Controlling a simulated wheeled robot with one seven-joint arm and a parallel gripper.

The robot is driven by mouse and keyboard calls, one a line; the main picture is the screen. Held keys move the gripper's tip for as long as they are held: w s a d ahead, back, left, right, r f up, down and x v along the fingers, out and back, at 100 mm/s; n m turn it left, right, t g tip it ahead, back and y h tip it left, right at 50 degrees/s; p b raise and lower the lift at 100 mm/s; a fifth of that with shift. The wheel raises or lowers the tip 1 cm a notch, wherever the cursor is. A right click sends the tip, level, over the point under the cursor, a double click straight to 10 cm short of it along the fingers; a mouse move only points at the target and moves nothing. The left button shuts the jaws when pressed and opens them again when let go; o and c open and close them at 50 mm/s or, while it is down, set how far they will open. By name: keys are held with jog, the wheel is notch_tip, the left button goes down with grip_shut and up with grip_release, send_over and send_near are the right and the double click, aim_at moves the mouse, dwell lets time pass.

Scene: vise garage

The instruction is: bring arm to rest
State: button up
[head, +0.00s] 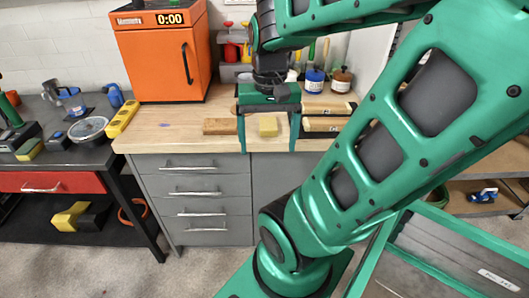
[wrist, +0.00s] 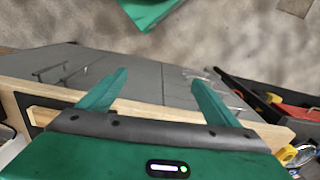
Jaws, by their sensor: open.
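My arm is green and reaches across the right half of the head view. My gripper (head: 268,146) hangs down near the front edge of the wooden workbench (head: 165,136), its two green fingers spread wide. In the wrist view my gripper (wrist: 158,88) is open with nothing between the fingers, above the bench's front edge and grey drawers.
A brown block (head: 220,126) lies left of the yellow one. A dark table with a red drawer (head: 45,182) is at left. Floor shows in front.

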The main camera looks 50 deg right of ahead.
jog(key=s+a+n, duration=0.1)
jog(key=s+a+f+n, duration=0.1)
jog(key=shift+a+f+n, duration=0.15)
jog(key=shift+a+n, duration=0.1)
jog(key=shift+n, duration=0.15)
jog(key=shift+w+f, duration=0.25)
jog(key=shift+w, duration=0.4)
jog(key=shift+c, duration=0.7)
